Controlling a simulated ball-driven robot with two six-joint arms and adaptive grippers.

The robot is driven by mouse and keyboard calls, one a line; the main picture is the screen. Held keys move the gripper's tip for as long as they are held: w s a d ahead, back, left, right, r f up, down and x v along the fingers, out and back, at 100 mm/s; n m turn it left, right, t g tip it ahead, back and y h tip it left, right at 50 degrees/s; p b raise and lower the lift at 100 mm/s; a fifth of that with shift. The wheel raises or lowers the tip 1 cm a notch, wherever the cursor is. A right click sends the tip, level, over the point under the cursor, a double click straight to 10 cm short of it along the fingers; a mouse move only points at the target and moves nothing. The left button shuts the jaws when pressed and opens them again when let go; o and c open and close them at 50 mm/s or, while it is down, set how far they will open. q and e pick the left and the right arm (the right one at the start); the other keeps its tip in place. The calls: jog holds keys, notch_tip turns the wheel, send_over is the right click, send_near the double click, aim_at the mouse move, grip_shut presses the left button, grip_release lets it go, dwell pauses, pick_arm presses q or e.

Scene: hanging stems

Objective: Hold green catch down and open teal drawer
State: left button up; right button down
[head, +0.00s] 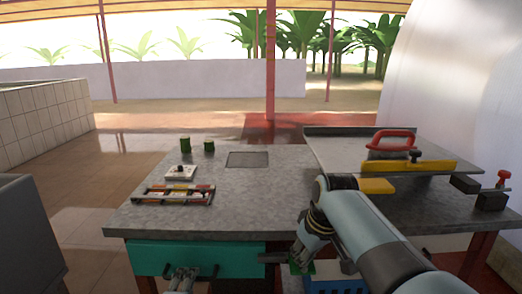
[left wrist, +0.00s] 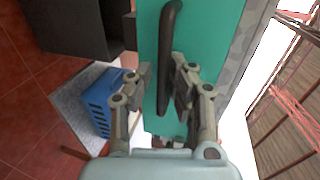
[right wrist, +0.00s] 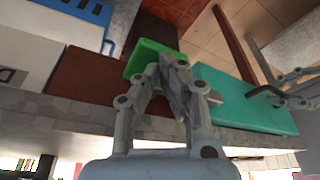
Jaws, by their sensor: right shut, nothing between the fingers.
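The teal drawer (head: 225,254) is under the front left of the grey table, its front close to the table edge. Its dark bar handle (left wrist: 170,25) crosses the left wrist view. My left gripper (head: 182,274) is at the handle, its fingers (left wrist: 163,72) apart, one on either side of the bar; whether they touch it I cannot tell. The green catch (right wrist: 150,57) is beside the drawer's end and is mostly hidden in the head view. My right gripper (right wrist: 167,62) is shut and empty, its fingertips at the catch, seemingly against it.
A blue crate (left wrist: 98,100) stands below the table. On the tabletop are a tray of small items (head: 172,196), a white block (head: 180,172) and two green cylinders (head: 185,144). A raised plate with a red-handled tool (head: 392,138) is at the right.

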pick_arm(q)
jog(key=o, duration=0.5)
jog(key=shift+w+r, duration=0.1)
jog(key=r+v, duration=0.1)
jog(key=v, duration=0.5)
jog(key=shift+r, duration=0.25)
pick_arm(e)
notch_tip(320, 180, up, 9)
dwell(1.3)
jog(key=shift+d+f, duration=0.1)
